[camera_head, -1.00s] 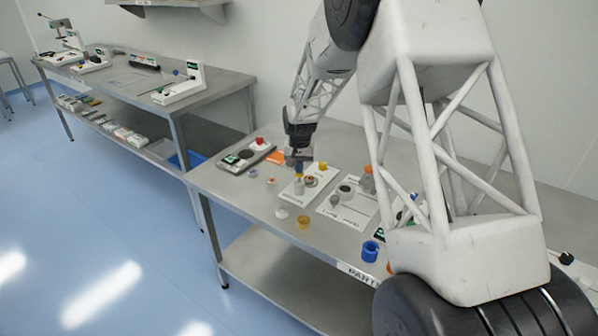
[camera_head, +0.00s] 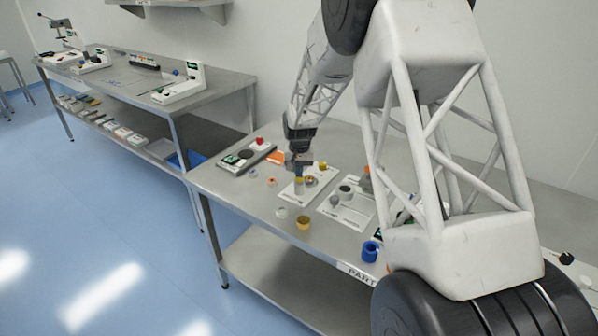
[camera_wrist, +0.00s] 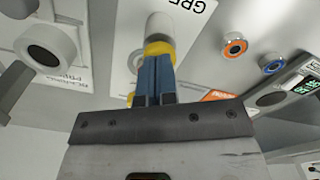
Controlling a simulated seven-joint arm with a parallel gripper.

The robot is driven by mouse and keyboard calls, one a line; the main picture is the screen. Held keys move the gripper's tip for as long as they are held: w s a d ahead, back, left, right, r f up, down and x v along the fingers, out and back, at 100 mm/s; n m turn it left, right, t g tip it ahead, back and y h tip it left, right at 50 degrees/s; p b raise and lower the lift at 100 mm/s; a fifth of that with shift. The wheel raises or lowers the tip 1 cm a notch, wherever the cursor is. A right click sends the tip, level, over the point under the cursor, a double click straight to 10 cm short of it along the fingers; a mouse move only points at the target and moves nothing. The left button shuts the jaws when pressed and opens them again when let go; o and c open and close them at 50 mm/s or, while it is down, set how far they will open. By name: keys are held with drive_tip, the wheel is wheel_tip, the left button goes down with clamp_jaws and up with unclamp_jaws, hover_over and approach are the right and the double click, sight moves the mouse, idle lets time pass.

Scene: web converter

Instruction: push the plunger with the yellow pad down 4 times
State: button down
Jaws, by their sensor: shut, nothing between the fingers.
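The plunger with the yellow pad (camera_head: 299,182) stands upright on a white board (camera_head: 292,198) on the near bench. In the wrist view its yellow pad (camera_wrist: 158,47) shows right at the tips of my blue fingers, with a pale cylinder (camera_wrist: 160,26) beyond it. My gripper (camera_head: 301,173) points down over the pad, and it also shows in the wrist view (camera_wrist: 155,58). The fingers are shut with nothing between them. They overlap the pad in view; I cannot tell whether they touch it. The fingers partly hide the pad.
A second yellow-topped piece (camera_head: 322,166) stands close by on the same board. Another white board (camera_head: 352,213) with a grey, dark-topped cylinder (camera_head: 345,191) lies to the right. A yellow cup (camera_head: 303,222) and a blue cup (camera_head: 370,250) stand near the front edge.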

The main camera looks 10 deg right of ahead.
drive_tip(key=shift+r, duration=2.2)
drive_tip(key=shift+r, duration=0.1)
wheel_tip(320, 180, up, 6)
drive_tip(key=shift+f, duration=0.1)
idle(0.6)
